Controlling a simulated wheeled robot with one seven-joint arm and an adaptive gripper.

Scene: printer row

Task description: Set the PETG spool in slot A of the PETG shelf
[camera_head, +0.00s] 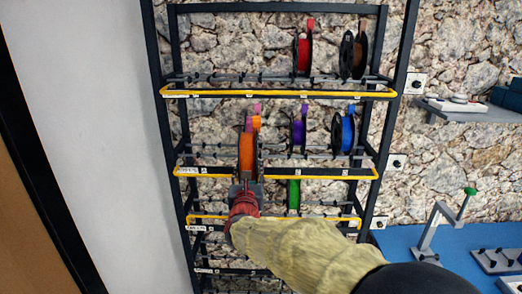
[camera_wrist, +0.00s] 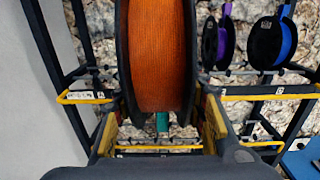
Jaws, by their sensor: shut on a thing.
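My gripper (camera_head: 246,187) is shut on an orange spool (camera_head: 248,152) with dark flanges and holds it upright, edge towards me. In the wrist view the orange spool (camera_wrist: 160,55) fills the middle, between the two fingers. It is in front of the left part of the rack's middle yellow-railed shelf (camera_head: 320,171); whether it touches the shelf I cannot tell. A small label with what looks like an A shows on this rail left of the spool in the wrist view. The shelf names are too small to read. The spool hides the shelf behind it.
A purple spool (camera_head: 298,130) and a blue spool (camera_head: 344,131) stand right on the same shelf. Red (camera_head: 303,52) and brown (camera_head: 353,53) spools are above, a green one (camera_head: 293,197) below. A magenta piece (camera_head: 257,108) shows above the orange spool. A blue bench (camera_head: 430,265) is right.

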